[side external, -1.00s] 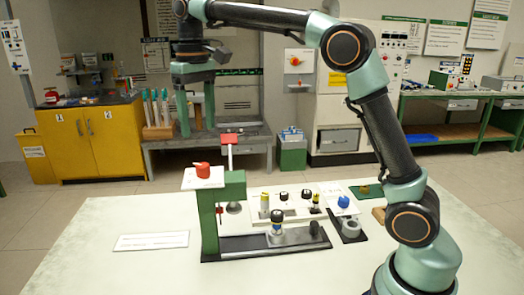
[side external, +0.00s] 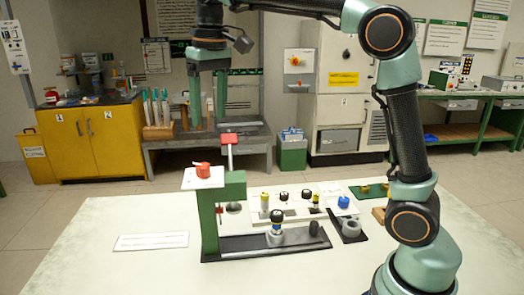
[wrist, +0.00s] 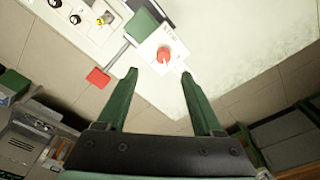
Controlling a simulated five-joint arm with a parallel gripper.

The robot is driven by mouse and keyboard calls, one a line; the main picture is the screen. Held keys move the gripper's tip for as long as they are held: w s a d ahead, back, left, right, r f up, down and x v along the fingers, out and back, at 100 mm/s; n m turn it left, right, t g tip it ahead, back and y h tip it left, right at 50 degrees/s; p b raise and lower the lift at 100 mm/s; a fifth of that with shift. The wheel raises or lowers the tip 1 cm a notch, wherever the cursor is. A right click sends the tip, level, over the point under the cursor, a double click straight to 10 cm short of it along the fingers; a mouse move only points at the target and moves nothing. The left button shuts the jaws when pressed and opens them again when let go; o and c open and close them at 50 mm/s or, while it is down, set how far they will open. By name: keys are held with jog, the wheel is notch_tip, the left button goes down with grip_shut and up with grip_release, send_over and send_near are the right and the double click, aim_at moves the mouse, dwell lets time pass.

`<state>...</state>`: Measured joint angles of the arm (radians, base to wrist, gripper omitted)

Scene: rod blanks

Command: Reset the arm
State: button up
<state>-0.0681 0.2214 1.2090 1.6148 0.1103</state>
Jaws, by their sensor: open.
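My gripper (side external: 208,121) is raised high above the far side of the white table, its two green fingers apart and pointing down. It is open, with nothing between the fingers. In the wrist view the fingertips of my gripper (wrist: 159,75) show below a red knob on a white plate, well above it. My gripper is clear of the green fixture (side external: 209,225) and the rod pieces.
The fixture carries a red knob (side external: 203,170) and a red-ended lever (side external: 229,138). A white card (side external: 151,241) lies left. A black holder with a blue-topped piece (side external: 344,202) stands right. The front of the white table (side external: 130,275) is bare.

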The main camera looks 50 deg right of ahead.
jog(key=s+d+f+t, duration=0.3)
jog(key=s+f, duration=0.8)
jog(key=s, duration=0.4)
jog(key=shift+f+t, duration=0.2)
jog(key=shift+t, duration=0.5)
